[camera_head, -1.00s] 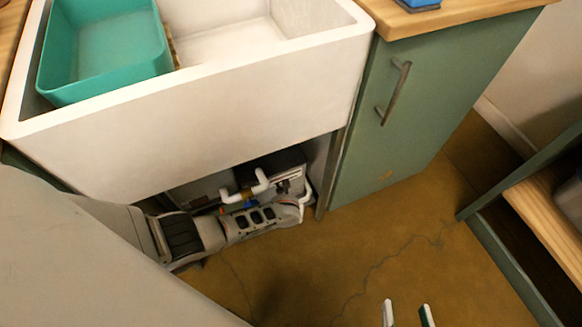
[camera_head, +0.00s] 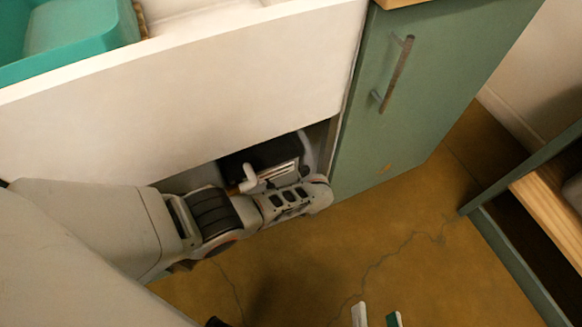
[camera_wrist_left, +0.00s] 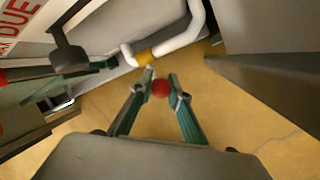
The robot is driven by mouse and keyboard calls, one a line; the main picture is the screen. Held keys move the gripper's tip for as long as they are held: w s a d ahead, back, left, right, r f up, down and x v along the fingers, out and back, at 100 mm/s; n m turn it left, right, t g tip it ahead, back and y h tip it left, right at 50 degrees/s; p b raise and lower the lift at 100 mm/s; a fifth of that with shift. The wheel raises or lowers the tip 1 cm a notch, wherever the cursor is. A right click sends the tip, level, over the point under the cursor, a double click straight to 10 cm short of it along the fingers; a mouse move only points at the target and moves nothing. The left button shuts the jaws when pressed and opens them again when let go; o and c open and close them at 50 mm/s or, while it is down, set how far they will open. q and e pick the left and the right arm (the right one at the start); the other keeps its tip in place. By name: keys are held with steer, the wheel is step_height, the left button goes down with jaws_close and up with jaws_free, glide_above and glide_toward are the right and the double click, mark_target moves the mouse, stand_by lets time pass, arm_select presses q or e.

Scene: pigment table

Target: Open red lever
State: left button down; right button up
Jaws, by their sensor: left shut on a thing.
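In the left wrist view, the red lever (camera_wrist_left: 161,89) shows as a small rounded red end between the fingertips of my left gripper (camera_wrist_left: 160,80). The gripper's two green fingers are shut on it, in front of a white pipe with a brass-coloured collar (camera_wrist_left: 147,58). The rest of the lever is hidden. In the head view my left arm reaches into the space under the sink, and its fingers cannot be made out. My right gripper (camera_head: 377,316) shows at the bottom edge, with its two fingertips apart and nothing between them, above the floor.
The white sink (camera_head: 230,95) overhangs my left arm, with a teal basin (camera_head: 80,35) in it. A green cabinet (camera_head: 440,100) with a metal handle (camera_head: 397,75) stands to the right. A dark box (camera_head: 265,155) is under the sink. The cracked brown floor (camera_head: 400,225) is clear in front.

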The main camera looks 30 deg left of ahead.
arm_select(q)
steer(key=shift+s+f, duration=0.15)
steer(key=c, duration=2)
jaws_free()
steer(key=shift+c, duration=0.2)
